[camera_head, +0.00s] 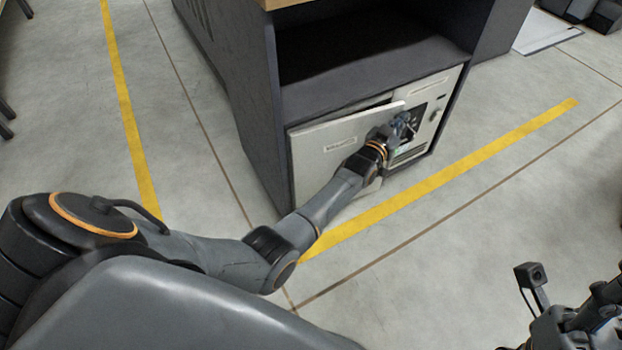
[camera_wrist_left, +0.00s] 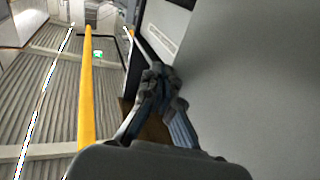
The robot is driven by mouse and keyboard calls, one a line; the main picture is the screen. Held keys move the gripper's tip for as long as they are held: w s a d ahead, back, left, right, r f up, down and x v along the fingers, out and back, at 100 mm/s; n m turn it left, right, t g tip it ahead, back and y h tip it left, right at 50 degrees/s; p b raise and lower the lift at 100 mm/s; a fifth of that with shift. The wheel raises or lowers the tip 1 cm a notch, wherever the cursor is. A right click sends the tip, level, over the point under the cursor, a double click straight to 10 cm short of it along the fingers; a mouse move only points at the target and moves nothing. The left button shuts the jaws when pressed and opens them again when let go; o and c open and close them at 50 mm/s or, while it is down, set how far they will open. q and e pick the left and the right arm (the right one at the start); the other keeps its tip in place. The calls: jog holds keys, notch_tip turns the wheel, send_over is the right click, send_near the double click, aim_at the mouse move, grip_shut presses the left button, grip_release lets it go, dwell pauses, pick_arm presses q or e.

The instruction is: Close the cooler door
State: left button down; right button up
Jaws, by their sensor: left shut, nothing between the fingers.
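The cooler is a white unit set low in a dark grey cabinet. Its pale door (camera_head: 325,155) is on the left in the head view and stands slightly ajar, with a dark gap along its top. My left gripper (camera_head: 407,122) is shut and empty at the door's right edge, in front of the control panel (camera_head: 437,100). In the left wrist view, the shut fingers (camera_wrist_left: 158,75) are beside the door's grey face (camera_wrist_left: 245,75), which fills the right side. I cannot tell whether they touch it. My right gripper (camera_head: 598,312) shows partly at the lower right; its fingers are unclear.
The dark cabinet (camera_head: 235,90) surrounds the cooler, with an open shelf space above it. Yellow floor lines (camera_head: 460,180) run in front and at the left (camera_head: 125,95). The floor before the cooler is clear apart from my left arm. A white flat panel (camera_head: 543,32) lies at the far right.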

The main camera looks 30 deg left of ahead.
aim_at(391, 116)
pick_arm(q)
jog(key=shift+w+a+b, duration=0.35)
jog(key=shift+w+a, duration=0.2)
jog(key=shift+a, duration=0.2)
jog(key=shift+w+a+b, duration=0.3)
jog(key=shift+w+a, duration=0.25)
jog(key=shift+a, duration=0.2)
jog(key=shift+s+d, duration=0.1)
